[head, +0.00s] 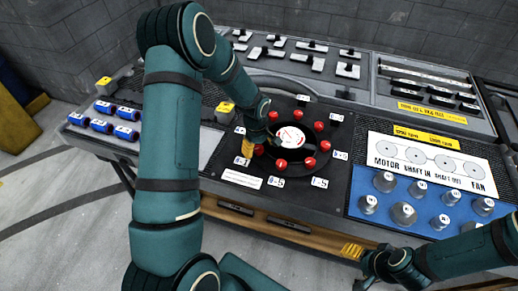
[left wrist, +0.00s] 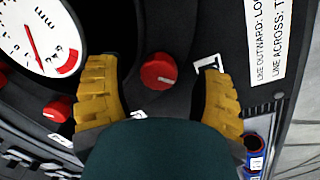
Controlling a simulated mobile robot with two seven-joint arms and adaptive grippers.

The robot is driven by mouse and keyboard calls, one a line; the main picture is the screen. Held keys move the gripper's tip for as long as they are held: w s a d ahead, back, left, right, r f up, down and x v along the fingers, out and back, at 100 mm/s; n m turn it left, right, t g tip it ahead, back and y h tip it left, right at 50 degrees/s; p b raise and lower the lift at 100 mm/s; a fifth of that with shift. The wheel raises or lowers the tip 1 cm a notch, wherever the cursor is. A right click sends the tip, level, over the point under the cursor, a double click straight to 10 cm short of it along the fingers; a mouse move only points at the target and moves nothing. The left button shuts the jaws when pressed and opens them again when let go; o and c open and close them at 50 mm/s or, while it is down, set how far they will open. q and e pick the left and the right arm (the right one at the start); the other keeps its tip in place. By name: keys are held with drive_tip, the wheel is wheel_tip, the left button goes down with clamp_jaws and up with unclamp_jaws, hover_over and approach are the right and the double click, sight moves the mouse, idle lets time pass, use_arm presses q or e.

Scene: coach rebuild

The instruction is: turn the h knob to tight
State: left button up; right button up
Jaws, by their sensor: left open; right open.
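The round dial plate carries several red knobs around a white gauge (head: 289,136). My left gripper (head: 259,134) is over the left side of this plate. In the left wrist view my left gripper (left wrist: 160,100) is open, with a red knob (left wrist: 158,72) between its yellow fingers and nothing visibly gripped. A white line on the knob points right and slightly down. Its label (left wrist: 210,65) is partly hidden by the right finger, so I cannot read its letter. My right gripper (head: 352,250) is open at the panel's front edge, away from the knobs.
A white placard (left wrist: 263,40) reads "LINE OUTWARD" and "LINE ACROSS", partly cut off. Another red knob (left wrist: 57,110) is beside the left finger.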

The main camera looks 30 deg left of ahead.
use_arm(q)
drive_tip(key=shift+f, duration=0.55)
clamp_jaws()
